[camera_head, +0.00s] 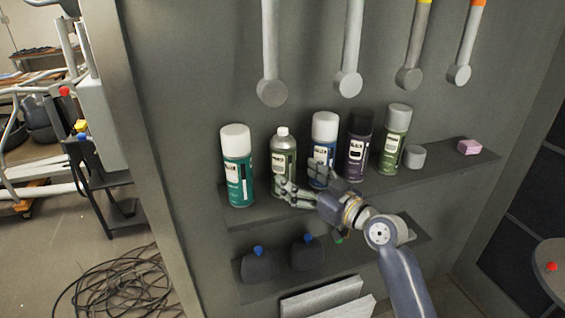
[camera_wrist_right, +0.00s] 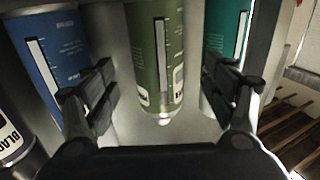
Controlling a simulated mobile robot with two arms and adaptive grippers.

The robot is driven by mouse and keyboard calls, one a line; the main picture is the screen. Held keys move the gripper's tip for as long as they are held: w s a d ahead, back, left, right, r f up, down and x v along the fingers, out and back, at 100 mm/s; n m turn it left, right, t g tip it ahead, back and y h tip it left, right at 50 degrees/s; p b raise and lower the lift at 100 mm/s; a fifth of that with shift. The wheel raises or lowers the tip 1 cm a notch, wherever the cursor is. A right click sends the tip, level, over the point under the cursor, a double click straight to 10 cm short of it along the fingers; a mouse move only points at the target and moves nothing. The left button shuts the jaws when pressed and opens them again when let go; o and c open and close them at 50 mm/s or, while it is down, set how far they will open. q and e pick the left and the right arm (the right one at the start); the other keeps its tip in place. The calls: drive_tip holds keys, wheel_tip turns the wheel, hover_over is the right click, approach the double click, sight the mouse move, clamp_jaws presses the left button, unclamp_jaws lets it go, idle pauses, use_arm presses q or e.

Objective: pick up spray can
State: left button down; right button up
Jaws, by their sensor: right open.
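Several spray cans stand upright in a row on the wall shelf. A silver and green spray can with a small white nozzle (camera_head: 283,152) is second from the left. In the right wrist view its green label (camera_wrist_right: 155,45) shows between the two fingers. My right gripper (camera_head: 303,180) is open in front of this can, with one finger to each side; contact cannot be told. A teal can with a white cap (camera_head: 237,170) stands left of it, and a blue can with a white cap (camera_head: 324,126) right of it. My left gripper is out of view.
A dark purple can (camera_head: 357,145) and a green can with a grey cap (camera_head: 394,140) stand further right, then a small grey cylinder (camera_head: 414,156) and a pink block (camera_head: 468,147). A lower shelf holds dark bottles with blue tops (camera_head: 261,265). Cables (camera_head: 115,285) lie on the floor left.

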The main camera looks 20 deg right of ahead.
sight(292, 173)
drive_tip(key=shift+w+a, duration=0.35)
drive_tip(key=shift+w, duration=0.3)
drive_tip(key=p+x, duration=0.2)
drive_tip(key=x, duration=0.2)
drive_tip(key=shift+w+d+f, duration=0.1)
drive_tip(key=shift+w, duration=0.05)
drive_tip(key=shift+w+f, duration=0.2)
drive_tip(key=shift+w, duration=0.15)
drive_tip(key=c, duration=1.3)
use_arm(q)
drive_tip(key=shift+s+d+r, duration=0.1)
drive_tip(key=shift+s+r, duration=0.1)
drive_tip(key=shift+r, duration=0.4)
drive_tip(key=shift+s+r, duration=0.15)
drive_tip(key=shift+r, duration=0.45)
use_arm(e)
drive_tip(key=shift+r, duration=0.15)
